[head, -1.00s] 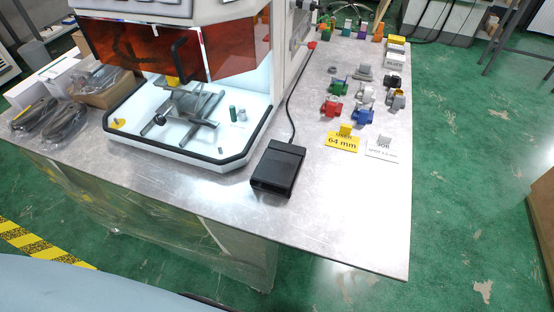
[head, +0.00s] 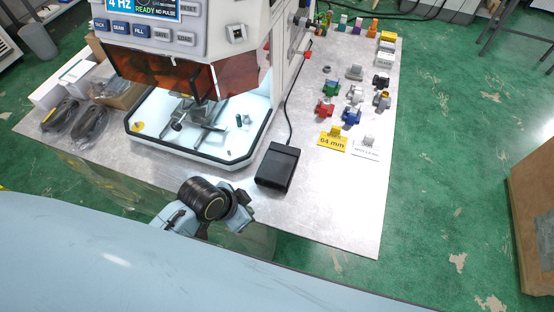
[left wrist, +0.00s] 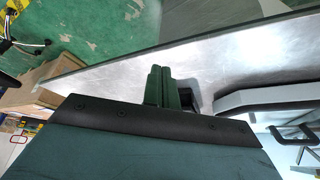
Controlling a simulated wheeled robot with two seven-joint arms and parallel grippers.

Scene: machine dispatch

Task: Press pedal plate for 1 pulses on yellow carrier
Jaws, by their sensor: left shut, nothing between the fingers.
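The black pedal plate (head: 277,166) lies on the metal table in front of the machine, with a cable running back from it. My left gripper (head: 243,218) is at the table's front edge, in front and to the left of the pedal and apart from it. In the left wrist view its two dark green fingers (left wrist: 158,87) are together with nothing between them. A dark part of what looks like the pedal (left wrist: 188,97) shows behind them. My right gripper is not in view.
The machine (head: 190,60) has a raised orange shield, and its display (head: 143,7) reads 4 Hz, READY, NO PULSE. Small coloured parts and a yellow 64 mm card (head: 332,142) stand to the right. The table's front right (head: 340,210) is clear.

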